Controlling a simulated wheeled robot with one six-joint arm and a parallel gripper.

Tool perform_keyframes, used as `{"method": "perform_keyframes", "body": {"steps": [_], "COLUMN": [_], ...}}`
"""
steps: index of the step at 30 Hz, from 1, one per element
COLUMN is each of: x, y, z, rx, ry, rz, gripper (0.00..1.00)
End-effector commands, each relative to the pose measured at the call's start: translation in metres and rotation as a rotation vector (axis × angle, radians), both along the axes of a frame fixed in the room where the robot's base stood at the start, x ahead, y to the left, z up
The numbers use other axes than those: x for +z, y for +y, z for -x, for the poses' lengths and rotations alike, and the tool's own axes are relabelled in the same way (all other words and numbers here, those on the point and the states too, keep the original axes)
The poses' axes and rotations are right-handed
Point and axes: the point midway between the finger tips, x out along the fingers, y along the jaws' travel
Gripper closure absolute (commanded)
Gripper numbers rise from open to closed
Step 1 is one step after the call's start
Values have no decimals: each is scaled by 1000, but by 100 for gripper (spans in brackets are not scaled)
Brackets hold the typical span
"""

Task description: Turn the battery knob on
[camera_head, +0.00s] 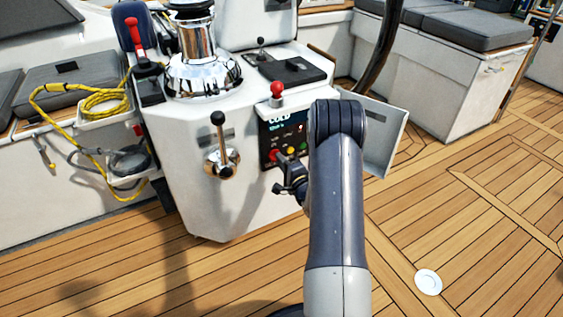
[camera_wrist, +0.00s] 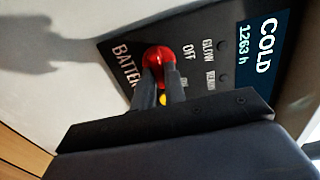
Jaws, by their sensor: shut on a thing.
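The battery knob (camera_wrist: 157,56) is red and sits on a dark panel beside the printed word "BATTERY", whose end is hidden. In the wrist view my gripper (camera_wrist: 162,82) has its two dark fingers closed on the knob, with something yellow showing between them. In the head view my gripper (camera_head: 291,177) reaches the lower left of the panel (camera_head: 296,128), where the red knob (camera_head: 274,155) shows just above it. The word "OFF" is printed near the knob. I cannot tell which position the knob points to.
The panel's display (camera_wrist: 262,50) reads "COLD" and "1263 h". A red-topped lever (camera_head: 277,91) stands above the panel, and an open white door (camera_head: 384,135) is at its right. A chrome lever (camera_head: 220,145) is to the left. The wooden deck (camera_head: 480,200) at right is mostly clear.

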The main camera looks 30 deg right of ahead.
Motion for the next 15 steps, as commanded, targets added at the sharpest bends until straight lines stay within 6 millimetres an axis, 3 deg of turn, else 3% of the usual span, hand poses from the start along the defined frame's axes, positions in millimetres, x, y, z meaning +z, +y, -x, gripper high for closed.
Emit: {"method": "perform_keyframes", "body": {"steps": [8,15], "x": [0,0], "y": [0,0], "z": [0,1], "rx": [0,-1], "ry": [1,1], "rz": [-1,0], "gripper": [67,66]}}
